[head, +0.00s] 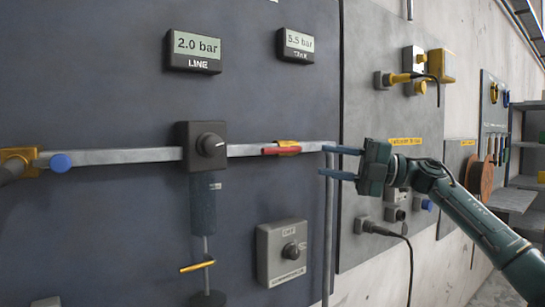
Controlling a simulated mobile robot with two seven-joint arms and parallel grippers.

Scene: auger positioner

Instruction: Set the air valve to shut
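The air valve (287,148) is a yellow body with a red handle (271,151) on the grey horizontal pipe, right of the black regulator. The red handle points left and lies along the pipe. My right gripper (323,161) is to the right of the valve, pointing left, with its two blue fingers apart and no object seen held between them. Its fingertips overlap the grey pipe's downward bend in the picture; I cannot tell whether they touch it. The gripper is apart from the red handle. My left gripper is not in view.
The regulator knob (211,144) is left of the valve, with a filter bowl (205,205) below. A grey switch box (282,252) is under the valve. Two displays (193,50) are above. A blue button (61,162) and brass fitting (18,162) are at far left.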

